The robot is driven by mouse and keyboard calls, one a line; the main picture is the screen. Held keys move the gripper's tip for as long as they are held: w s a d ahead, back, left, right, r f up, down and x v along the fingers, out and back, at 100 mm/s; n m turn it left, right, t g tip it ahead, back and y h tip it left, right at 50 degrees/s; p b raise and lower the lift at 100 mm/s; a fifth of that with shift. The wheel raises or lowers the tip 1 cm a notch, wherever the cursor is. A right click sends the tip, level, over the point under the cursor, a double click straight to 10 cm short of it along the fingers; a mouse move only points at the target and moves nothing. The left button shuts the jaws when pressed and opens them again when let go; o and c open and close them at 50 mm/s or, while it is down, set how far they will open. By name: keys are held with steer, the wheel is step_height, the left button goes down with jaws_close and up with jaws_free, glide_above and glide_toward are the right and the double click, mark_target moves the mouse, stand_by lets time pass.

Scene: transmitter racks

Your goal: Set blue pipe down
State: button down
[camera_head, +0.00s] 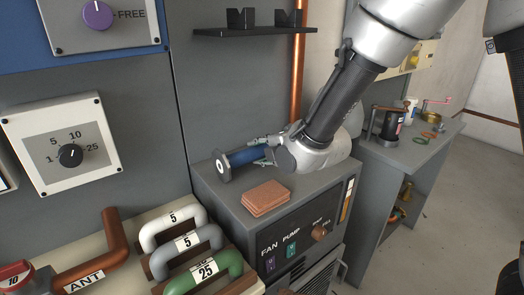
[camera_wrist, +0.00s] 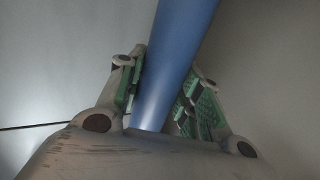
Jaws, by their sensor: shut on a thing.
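The blue pipe (camera_head: 246,156) lies roughly level just above or on the grey cabinet top (camera_head: 222,194), with a dark grey flanged end at its left. I cannot tell whether it touches the cabinet top. My gripper (camera_head: 262,151) reaches in from the right and is shut around the pipe. In the wrist view the blue pipe (camera_wrist: 172,65) runs between the green-padded fingers of my gripper (camera_wrist: 160,100). The pipe's right part is hidden behind my gripper and arm in the head view.
A stack of reddish-brown plates (camera_head: 266,197) lies on the cabinet top in front of the pipe. A dark shelf (camera_head: 255,32) and a copper pipe (camera_head: 297,70) are behind. Looped pipes (camera_head: 188,240) stand at the lower left. A side bench (camera_head: 405,150) holds small items.

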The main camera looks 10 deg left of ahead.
stand_by(0.3)
steer(key=c, duration=1.3)
jaws_free()
steer(key=shift+o, duration=0.2)
steer(key=shift+s+d+r, duration=0.2)
steer(key=shift+d+r, duration=0.05)
steer(key=shift+r, duration=0.05)
steer(key=v, duration=1.1)
steer(key=shift+s+d, duration=0.1)
steer(key=shift+d, duration=0.1)
